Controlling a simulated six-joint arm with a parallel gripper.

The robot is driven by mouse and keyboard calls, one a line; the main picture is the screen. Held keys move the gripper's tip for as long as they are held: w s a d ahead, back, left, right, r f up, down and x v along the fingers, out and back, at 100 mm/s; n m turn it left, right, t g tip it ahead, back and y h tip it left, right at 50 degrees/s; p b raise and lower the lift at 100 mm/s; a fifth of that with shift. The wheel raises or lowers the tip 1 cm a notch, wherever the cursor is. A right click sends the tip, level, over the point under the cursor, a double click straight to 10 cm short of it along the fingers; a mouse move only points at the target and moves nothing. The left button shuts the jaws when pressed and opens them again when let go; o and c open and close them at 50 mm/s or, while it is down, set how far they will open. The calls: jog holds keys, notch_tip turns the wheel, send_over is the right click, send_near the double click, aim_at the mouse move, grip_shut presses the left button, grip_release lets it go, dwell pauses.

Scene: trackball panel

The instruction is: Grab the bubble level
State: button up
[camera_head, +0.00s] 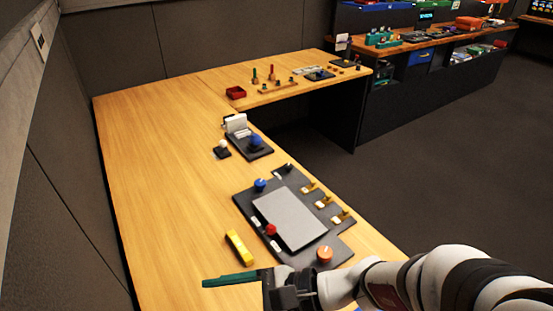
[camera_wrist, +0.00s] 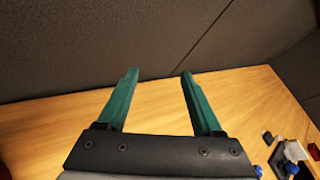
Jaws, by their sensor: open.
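The bubble level looks to be the yellow bar (camera_head: 239,247) lying on the wooden table, left of the dark trackball panel (camera_head: 245,209). My gripper (camera_head: 215,282) is in front of the yellow bar in the head view, apart from it, with its teal fingers pointing left. In the wrist view my gripper (camera_wrist: 159,73) is open, with nothing between its fingers. The yellow bar does not show in the wrist view.
The panel carries a grey plate (camera_head: 290,218), an orange knob (camera_head: 324,254), a red knob (camera_head: 271,230) and a blue knob (camera_head: 260,185). A smaller dark unit with a blue ball (camera_head: 256,141) stands farther back. The table's left side (camera_head: 150,180) is clear.

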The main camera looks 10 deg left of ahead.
jog(key=w+a+f+m+t+y, duration=0.2)
jog(key=w+a+f+m+t, duration=0.15)
jog(key=w+m, duration=0.3)
jog(key=m+t+h, duration=0.6)
jog(key=m+t, duration=0.2)
send_near(238, 243)
jog(key=shift+m, duration=0.25)
jog(key=x, duration=0.4)
jog(key=shift+w+a, duration=0.1)
jog(key=shift+w, duration=0.15)
jog(key=x, duration=0.5)
jog(key=shift+w+a+f, duration=0.2)
jog(key=shift+a+f, duration=0.05)
grip_shut()
